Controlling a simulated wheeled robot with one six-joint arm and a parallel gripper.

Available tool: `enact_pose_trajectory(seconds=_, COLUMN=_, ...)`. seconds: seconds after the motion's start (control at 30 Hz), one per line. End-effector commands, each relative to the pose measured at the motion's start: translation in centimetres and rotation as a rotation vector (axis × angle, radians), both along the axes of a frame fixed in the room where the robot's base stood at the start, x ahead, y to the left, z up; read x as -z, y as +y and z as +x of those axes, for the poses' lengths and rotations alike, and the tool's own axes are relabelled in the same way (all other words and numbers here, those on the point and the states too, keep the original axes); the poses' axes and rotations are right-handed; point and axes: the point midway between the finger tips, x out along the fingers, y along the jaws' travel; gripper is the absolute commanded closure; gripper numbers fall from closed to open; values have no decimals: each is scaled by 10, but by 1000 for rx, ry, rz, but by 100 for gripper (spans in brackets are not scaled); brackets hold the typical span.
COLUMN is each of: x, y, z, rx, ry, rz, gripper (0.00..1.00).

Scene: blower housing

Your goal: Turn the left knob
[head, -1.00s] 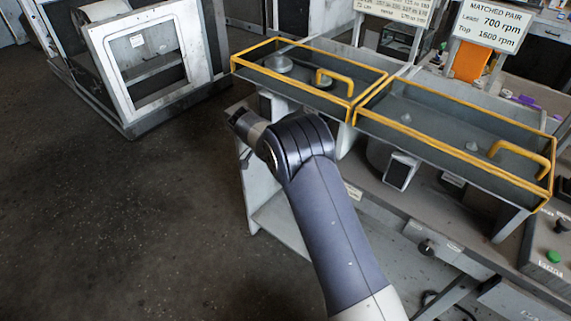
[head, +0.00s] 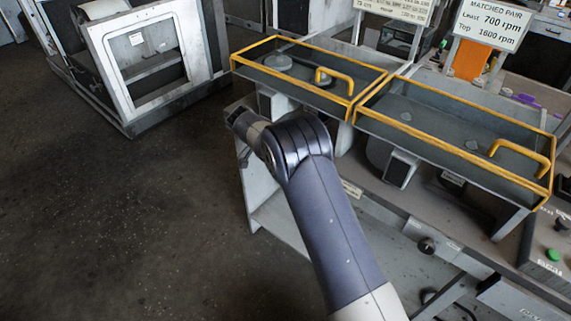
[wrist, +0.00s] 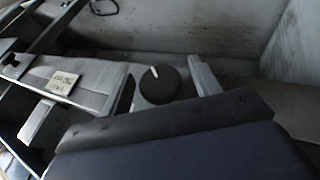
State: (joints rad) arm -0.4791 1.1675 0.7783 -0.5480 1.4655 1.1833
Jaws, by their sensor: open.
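A round black knob (wrist: 158,84) with a pale pointer mark shows in the wrist view, on a light grey panel. A small label plate (wrist: 63,82) is to its left. My gripper (wrist: 118,80) is open, with one pale finger at the left and the other at the right. The knob appears between the fingers, closer to the right one; contact is not visible. In the head view my arm hides the gripper and this knob. Another dark knob (head: 426,245) shows there on the bench front, right of my arm.
Two yellow-railed guard covers with handles, left (head: 335,78) and right (head: 520,155), top the bench above my arm. A sign (head: 493,27) reads "MATCHED PAIR", 700 and 1600 rpm. A green button (head: 553,256) is far right. The floor (head: 110,225) at left is clear.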

Motion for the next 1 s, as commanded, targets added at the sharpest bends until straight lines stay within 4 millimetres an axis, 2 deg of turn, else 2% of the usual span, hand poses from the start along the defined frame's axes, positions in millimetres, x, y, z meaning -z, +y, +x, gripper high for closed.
enact_pose_trajectory(seconds=0.17, x=-4, y=3, z=0, rx=-1, ry=-2, rz=1, gripper=40)
enact_pose_trajectory(seconds=0.27, x=-14, y=10, z=0, rx=0, ry=-4, rz=1, gripper=40)
enact_pose_trajectory(seconds=0.6, x=-70, y=48, z=-4, rx=-1, ry=-3, rz=1, gripper=40)
enact_pose_trajectory(seconds=0.7, x=-80, y=54, z=-4, rx=-1, ry=-2, rz=1, gripper=40)
enact_pose_trajectory(seconds=1.0, x=-90, y=60, z=-5, rx=0, ry=0, rz=0, gripper=40)
